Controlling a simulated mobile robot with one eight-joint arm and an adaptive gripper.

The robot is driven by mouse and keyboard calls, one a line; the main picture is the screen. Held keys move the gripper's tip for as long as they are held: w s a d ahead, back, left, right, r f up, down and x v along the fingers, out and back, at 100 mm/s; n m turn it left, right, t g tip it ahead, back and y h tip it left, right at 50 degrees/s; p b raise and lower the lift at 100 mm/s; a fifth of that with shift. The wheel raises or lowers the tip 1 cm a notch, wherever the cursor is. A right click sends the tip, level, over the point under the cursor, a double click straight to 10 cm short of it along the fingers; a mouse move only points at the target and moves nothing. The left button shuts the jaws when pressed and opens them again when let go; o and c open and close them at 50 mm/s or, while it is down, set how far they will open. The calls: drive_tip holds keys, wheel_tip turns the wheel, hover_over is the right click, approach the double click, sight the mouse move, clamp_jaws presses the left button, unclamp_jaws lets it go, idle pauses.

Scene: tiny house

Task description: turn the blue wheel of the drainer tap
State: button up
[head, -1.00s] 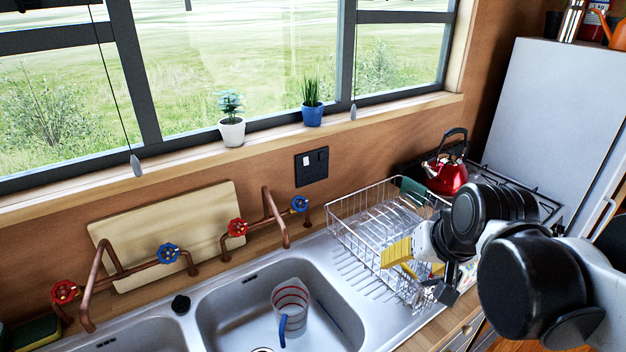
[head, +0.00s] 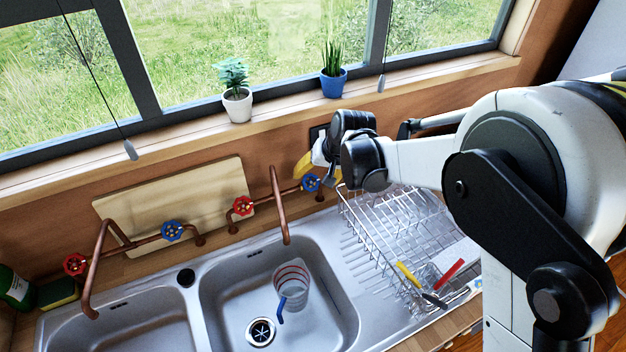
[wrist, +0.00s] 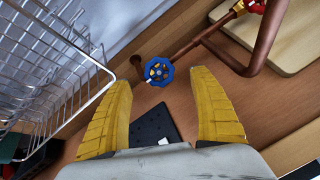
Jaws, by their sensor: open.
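The blue wheel (head: 311,182) of the tap beside the drainer sits at the right end of its copper pipe. In the wrist view the blue wheel (wrist: 158,71) lies between the two yellow fingertips, near their height in the picture, with a gap to each side. My gripper (head: 303,166) is open, with its yellow fingers just above and left of the wheel in the head view. It also shows in the wrist view (wrist: 162,76). I cannot tell how far the fingers are from the wheel in depth. The red wheel (head: 242,206) is on the same tap, further left.
The wire dish drainer (head: 385,235) stands right of the tap and at the left of the wrist view. The copper spout (head: 279,205) rises left of the blue wheel. A black wall socket (wrist: 153,123) is behind the gripper. A jug (head: 291,287) stands in the sink.

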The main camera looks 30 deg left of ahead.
sight(311, 182)
drive_tip(key=x, duration=0.6)
drive_tip(key=shift+w+b, duration=0.1)
drive_tip(key=shift+b, duration=0.2)
